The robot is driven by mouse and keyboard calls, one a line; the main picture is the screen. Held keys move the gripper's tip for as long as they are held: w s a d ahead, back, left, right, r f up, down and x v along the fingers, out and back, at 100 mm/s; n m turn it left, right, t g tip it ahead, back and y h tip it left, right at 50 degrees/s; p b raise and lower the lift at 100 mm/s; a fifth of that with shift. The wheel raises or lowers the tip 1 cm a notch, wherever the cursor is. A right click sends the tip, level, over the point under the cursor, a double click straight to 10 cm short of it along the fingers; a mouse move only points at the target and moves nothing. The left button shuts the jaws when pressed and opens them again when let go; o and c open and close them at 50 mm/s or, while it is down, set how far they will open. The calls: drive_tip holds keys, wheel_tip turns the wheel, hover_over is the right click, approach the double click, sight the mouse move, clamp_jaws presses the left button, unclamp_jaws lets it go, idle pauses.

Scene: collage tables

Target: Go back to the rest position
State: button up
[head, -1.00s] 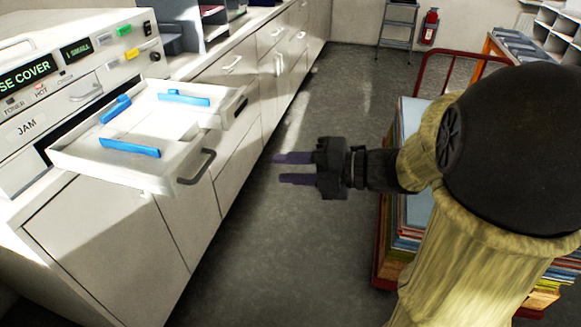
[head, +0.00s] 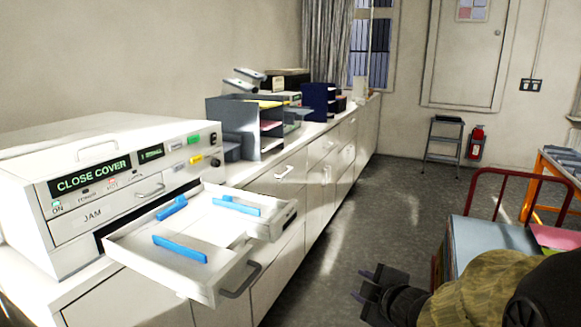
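My gripper (head: 368,286) is low in the head view, right of the centre, above the grey floor. Its two dark fingers point left and stand a little apart, with nothing seen between them. Part of my arm fills the lower right corner. The copier (head: 70,215) stands on the left, with "CLOSE COVER" lit on its panel. Its white paper tray (head: 228,276) is pulled out and holds blue guides but no paper. A gap separates my gripper from the tray handle (head: 243,281).
A white cabinet row (head: 318,178) runs back along the left wall, with grey paper sorters (head: 236,120) on top. A cart with a red rail (head: 507,173) stands at right behind my arm. A step stool (head: 443,140) and a fire extinguisher (head: 476,142) stand at the back. The middle floor is open.

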drive_tip(key=s+f+m+g+h, duration=0.4)
drive_tip(key=s+f+m+g, duration=0.7)
drive_tip(key=s+m, duration=0.45)
wheel_tip(320, 180, up, 14)
drive_tip(key=t+p, duration=0.1)
drive_tip(key=p, duration=1.4)
drive_tip(key=shift+w+a+r+t, duration=0.2)
drive_tip(key=shift+w+r+t, duration=0.05)
drive_tip(key=shift+w+t, duration=0.1)
